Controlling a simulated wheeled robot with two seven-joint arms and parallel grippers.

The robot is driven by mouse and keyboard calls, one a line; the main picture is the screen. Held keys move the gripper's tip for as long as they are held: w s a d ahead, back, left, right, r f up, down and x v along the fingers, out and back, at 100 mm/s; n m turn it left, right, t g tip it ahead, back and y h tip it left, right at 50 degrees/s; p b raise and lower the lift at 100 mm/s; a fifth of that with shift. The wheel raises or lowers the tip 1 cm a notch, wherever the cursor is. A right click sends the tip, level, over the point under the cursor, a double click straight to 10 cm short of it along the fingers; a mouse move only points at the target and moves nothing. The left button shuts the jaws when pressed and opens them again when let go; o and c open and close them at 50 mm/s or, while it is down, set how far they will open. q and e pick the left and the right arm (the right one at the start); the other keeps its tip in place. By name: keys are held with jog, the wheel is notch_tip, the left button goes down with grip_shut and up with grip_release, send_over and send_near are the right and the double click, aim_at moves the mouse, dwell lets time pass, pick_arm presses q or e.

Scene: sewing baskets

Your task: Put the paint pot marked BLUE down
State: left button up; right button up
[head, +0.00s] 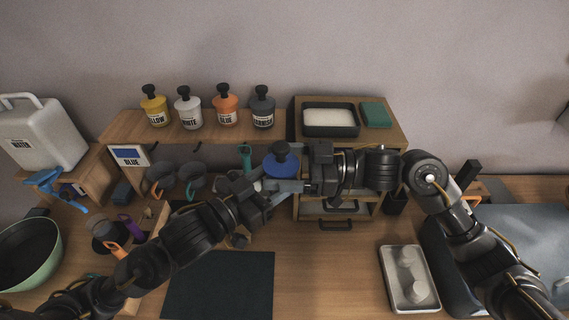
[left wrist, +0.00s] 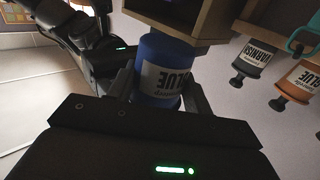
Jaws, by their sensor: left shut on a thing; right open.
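The blue paint pot (head: 281,165) has a black knob on top and sits between my two hands in front of the small drawer cabinet. In the left wrist view the blue pot (left wrist: 163,52) shows upside down, with a white label that reads BLUE. My left gripper (head: 272,188) is shut on the pot, with a finger on each side of it. It holds the pot off the worktop. My right gripper (head: 300,184) is open, close beside the pot on its right. Its fingertips are partly hidden, and I cannot tell if they touch the pot.
A shelf (head: 205,128) holds yellow, white, orange and grey pots. A sign with a blue patch (head: 130,157) hangs at its left end. The drawer cabinet (head: 391,135) carries a tray (head: 330,132) and a green block (head: 376,114). A dark mat (head: 220,285) lies bare in front.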

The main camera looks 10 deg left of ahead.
jog(key=c, duration=0.9)
jog(key=o, duration=0.9)
jog(key=w+d, duration=0.1)
jog(key=d, duration=1.1)
